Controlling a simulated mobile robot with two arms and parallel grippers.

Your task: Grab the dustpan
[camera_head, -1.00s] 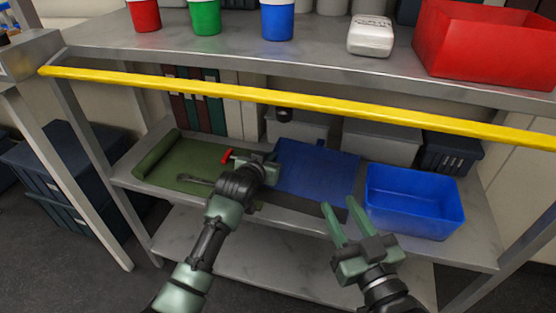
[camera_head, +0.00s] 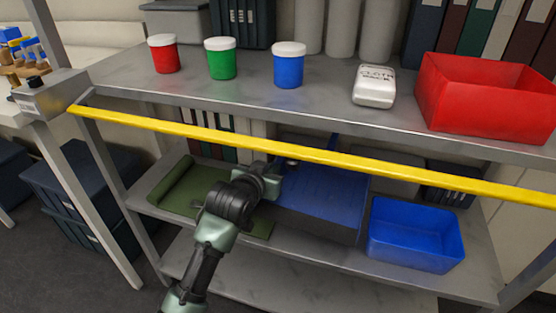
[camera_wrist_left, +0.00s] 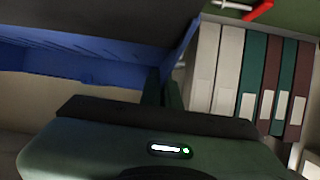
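The blue dustpan (camera_head: 325,190) is on the middle shelf, behind and below the yellow bar, with a broad dark front edge facing me. It looks tilted. My left gripper (camera_head: 272,178) is at its left side. In the left wrist view the dustpan (camera_wrist_left: 95,62) fills the upper left, and the close-set fingers (camera_wrist_left: 163,90) meet its side edge; they look shut on it, though the contact is partly hidden. The yellow bar hides part of the dustpan's back. My right gripper is out of view.
The yellow bar (camera_head: 300,155) crosses in front of the shelves. A blue bin (camera_head: 415,255) stands right of the dustpan, a green mat (camera_head: 180,195) left. Binders (camera_wrist_left: 228,72) stand behind. Red, green and blue tubs and a red bin (camera_head: 480,100) are on the upper shelf.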

